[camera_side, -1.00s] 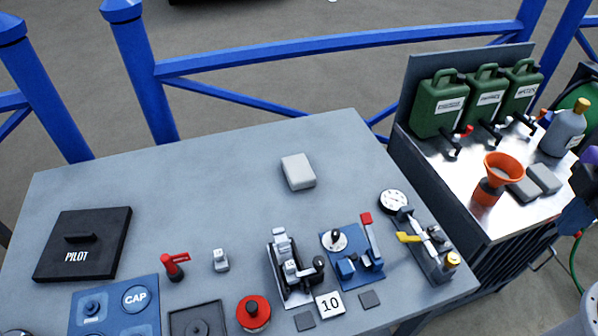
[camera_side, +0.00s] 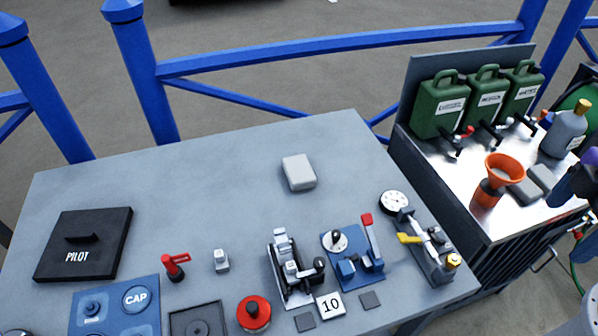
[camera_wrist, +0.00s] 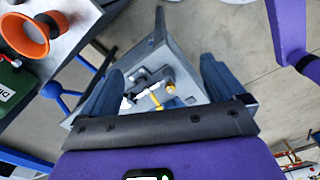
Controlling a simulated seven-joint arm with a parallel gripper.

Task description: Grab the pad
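A light grey block-shaped pad (camera_side: 298,172) lies alone on the back middle of the grey table in the side view. Two darker grey flat pads (camera_side: 524,190) lie beside the orange funnel on the metal side bench; I cannot tell which one the task means. My gripper (camera_wrist: 160,85) shows two blue-grey fingers spread apart with nothing between them in the wrist view. In the side view part of my gripper (camera_side: 563,190) is at the right edge, beside the bench and far from the light pad.
The orange funnel (camera_side: 495,184), green canisters (camera_side: 440,105) and a grey bottle (camera_side: 565,128) crowd the bench. A lever device (camera_side: 290,268), blue valve plate (camera_side: 352,254) and gauge assembly (camera_side: 430,245) stand at the table's front right. The table's back left is clear.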

